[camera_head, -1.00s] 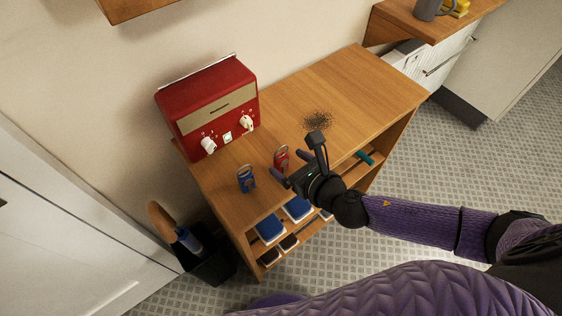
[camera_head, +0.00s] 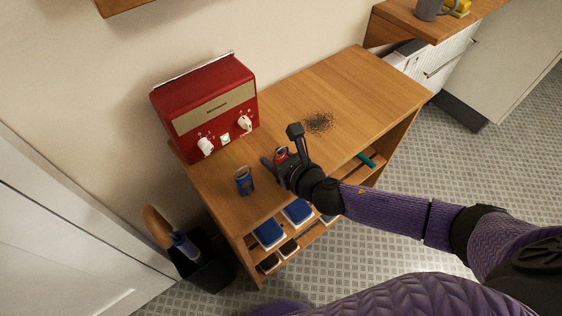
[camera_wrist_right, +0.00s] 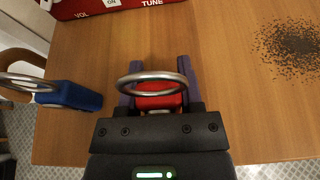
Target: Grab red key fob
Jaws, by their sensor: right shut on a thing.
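The red key fob (camera_head: 281,154) stands on the wooden cabinet top, partly hidden by my right gripper (camera_head: 277,161). In the right wrist view the red fob (camera_wrist_right: 158,98) with its metal ring sits between the two purple fingers of my right gripper (camera_wrist_right: 157,88), which is shut on it. I cannot tell whether the fob still touches the wood. A blue key fob (camera_head: 244,181) with a metal ring stands to the left; it also shows in the right wrist view (camera_wrist_right: 75,96), apart from the gripper. My left gripper is not in view.
A red radio (camera_head: 207,107) stands at the back left of the cabinet (camera_head: 345,84). Dark grains (camera_head: 319,122) lie scattered behind the gripper. Blue-lidded boxes (camera_head: 269,232) sit on the shelf below. A black bin (camera_head: 205,262) stands at the left on the floor.

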